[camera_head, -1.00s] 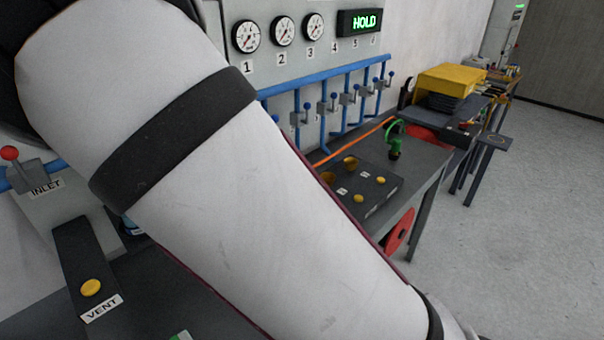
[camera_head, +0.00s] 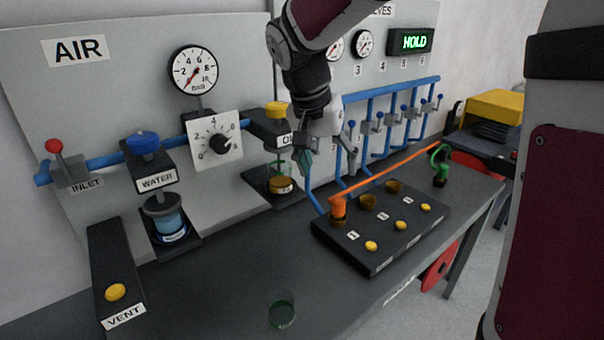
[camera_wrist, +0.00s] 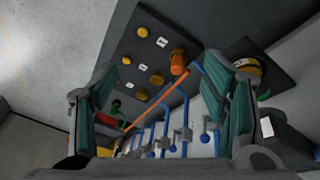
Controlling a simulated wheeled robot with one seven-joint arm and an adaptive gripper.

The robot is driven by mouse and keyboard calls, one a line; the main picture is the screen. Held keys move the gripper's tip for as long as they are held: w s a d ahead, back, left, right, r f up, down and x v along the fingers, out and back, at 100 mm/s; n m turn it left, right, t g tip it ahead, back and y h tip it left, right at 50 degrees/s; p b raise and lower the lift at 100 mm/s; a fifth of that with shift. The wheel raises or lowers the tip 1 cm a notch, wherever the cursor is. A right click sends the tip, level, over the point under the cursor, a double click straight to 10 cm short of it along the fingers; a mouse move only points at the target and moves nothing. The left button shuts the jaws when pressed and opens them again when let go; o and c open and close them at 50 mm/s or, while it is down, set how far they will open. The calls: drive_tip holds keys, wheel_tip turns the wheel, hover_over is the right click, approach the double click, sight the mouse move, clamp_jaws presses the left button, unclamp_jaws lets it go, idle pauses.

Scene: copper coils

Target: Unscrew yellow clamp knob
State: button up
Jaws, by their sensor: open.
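A yellow clamp knob (camera_head: 277,109) sits on top of the dark bracket of the oil unit on the wall panel, at the centre of the head view. Below it a thin green stem hangs over a cup with an amber top (camera_head: 280,185) on a dark shelf. My gripper (camera_head: 306,160) is just right of the oil unit, below knob height and apart from the knob. It partly covers the unit's label. In the wrist view my gripper (camera_wrist: 160,80) has its two fingers spread wide with nothing between the tips. The knob cannot be made out for certain there.
A black block (camera_head: 375,262) with yellow buttons, amber sockets and an orange plug and hose stands on the bench, right of the gripper. A clear greenish cup (camera_head: 282,308) stands near the front. The blue-knobbed water unit (camera_head: 143,145) is left. Blue pipes (camera_head: 370,105) run behind.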

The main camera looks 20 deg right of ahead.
drive_tip(key=s+f+n+y+b, duration=0.1)
drive_tip(key=s+n+y+b, duration=0.1)
drive_tip(key=s, duration=0.7)
drive_tip(key=shift+d+f+n+t+y, duration=0.15)
drive_tip(key=shift+d+n+t+y, duration=0.15)
drive_tip(key=shift+d+n+y, duration=0.25)
drive_tip(key=shift+a, duration=0.1)
drive_tip(key=s+a+n+t, duration=0.1)
drive_tip(key=s+n, duration=0.1)
drive_tip(key=s, duration=0.4)
drive_tip(key=s+a+f+n+t, duration=0.1)
drive_tip(key=s+a+n, duration=0.1)
drive_tip(key=s, duration=0.4)
drive_tip(key=shift+s+n+t, duration=0.25)
drive_tip(key=shift+n+t, duration=0.05)
drive_tip(key=shift+n, duration=0.15)
